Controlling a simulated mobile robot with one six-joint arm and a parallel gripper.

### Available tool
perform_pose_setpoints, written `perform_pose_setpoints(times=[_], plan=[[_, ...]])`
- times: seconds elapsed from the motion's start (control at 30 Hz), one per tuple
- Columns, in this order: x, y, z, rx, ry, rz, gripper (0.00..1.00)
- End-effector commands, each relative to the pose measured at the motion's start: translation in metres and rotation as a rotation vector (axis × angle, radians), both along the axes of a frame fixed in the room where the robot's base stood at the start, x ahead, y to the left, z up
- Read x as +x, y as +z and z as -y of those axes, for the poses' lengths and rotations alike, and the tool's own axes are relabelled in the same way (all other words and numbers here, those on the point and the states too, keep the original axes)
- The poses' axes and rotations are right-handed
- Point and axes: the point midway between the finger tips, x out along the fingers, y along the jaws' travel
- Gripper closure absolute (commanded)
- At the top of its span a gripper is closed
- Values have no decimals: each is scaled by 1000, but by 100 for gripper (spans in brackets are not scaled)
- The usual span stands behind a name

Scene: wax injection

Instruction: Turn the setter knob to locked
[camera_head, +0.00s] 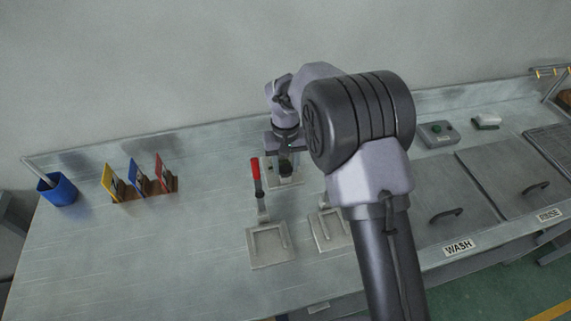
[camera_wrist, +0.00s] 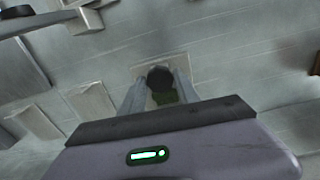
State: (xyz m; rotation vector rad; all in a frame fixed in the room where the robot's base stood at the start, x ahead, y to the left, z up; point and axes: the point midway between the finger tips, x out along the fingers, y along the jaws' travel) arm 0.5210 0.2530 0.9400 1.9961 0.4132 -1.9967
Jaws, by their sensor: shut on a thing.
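The setter knob (camera_wrist: 160,77) is a dark round knob on a pale plate (camera_wrist: 188,63). In the wrist view it sits between the two fingers of my gripper (camera_wrist: 160,88), which is shut on it. A green patch (camera_wrist: 165,97) shows just below the knob; I cannot read any mark on it. In the head view my gripper (camera_head: 285,160) points down over the same plate (camera_head: 290,183), and the dark knob (camera_head: 286,168) is partly hidden by the fingers. I cannot tell which setting the knob is at.
A blue cup (camera_head: 58,190) and coloured cards (camera_head: 138,180) are at left. Lidded WASH and RINSE tanks (camera_head: 445,195) are at right.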

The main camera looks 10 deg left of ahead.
Motion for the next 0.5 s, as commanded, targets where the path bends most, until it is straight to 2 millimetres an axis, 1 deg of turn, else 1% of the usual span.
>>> perform_pose_setpoints(times=[0.5], plan=[[0, 0, 0, 1, -465, 2, 100]])
